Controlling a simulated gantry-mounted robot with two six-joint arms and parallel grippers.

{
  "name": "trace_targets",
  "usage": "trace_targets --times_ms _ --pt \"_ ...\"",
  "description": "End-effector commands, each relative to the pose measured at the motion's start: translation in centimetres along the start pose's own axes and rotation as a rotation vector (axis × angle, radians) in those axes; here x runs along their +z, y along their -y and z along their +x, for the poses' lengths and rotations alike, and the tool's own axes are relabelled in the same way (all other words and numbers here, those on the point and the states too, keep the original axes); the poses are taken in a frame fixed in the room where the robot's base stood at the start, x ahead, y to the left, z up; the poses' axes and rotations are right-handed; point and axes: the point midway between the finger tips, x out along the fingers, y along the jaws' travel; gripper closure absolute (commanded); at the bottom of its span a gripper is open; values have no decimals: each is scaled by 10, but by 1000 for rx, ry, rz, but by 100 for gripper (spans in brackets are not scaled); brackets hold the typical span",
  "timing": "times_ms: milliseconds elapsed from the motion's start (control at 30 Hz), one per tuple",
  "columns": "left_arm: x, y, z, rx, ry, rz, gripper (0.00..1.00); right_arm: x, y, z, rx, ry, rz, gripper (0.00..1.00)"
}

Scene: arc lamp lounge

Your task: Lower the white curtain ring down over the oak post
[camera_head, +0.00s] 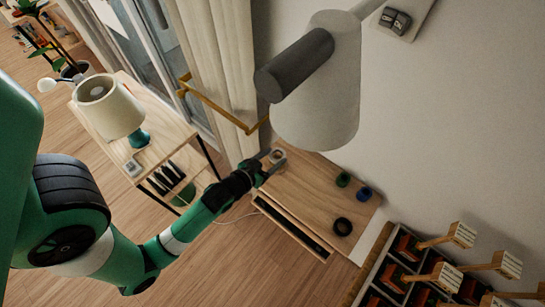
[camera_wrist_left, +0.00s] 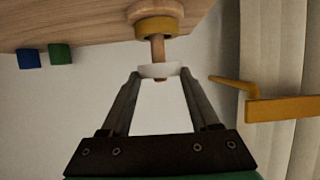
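The white curtain ring (camera_wrist_left: 158,70) is between the fingertips of my left gripper (camera_wrist_left: 160,73), which also shows at the small table in the head view (camera_head: 274,163). The oak post (camera_wrist_left: 158,48) stands out from the tabletop, which appears inverted in the left wrist view. A yellow ring (camera_wrist_left: 159,26) sits around the post near its base. The white ring is at the post's free end, apart from the yellow ring. A small brown bit shows past the white ring, so it appears to be around the tip. My right gripper is not in view.
On the wooden table (camera_head: 310,200) stand a green object (camera_head: 343,180), a blue object (camera_head: 364,193) and a dark ring (camera_head: 342,226). A large pale lamp shade (camera_head: 325,95) hangs close above. A yellow rail (camera_head: 215,106) and curtain (camera_head: 217,50) are beside the gripper.

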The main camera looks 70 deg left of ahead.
Motion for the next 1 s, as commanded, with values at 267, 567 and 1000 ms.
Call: trace_targets --times_ms 267,567,1000 --pt "0 0 0 0 0 0 4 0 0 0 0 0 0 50" --pt "0 0 -9 1 1 1 4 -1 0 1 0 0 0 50" --pt "3 -2 -101 5 3 5 4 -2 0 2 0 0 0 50"
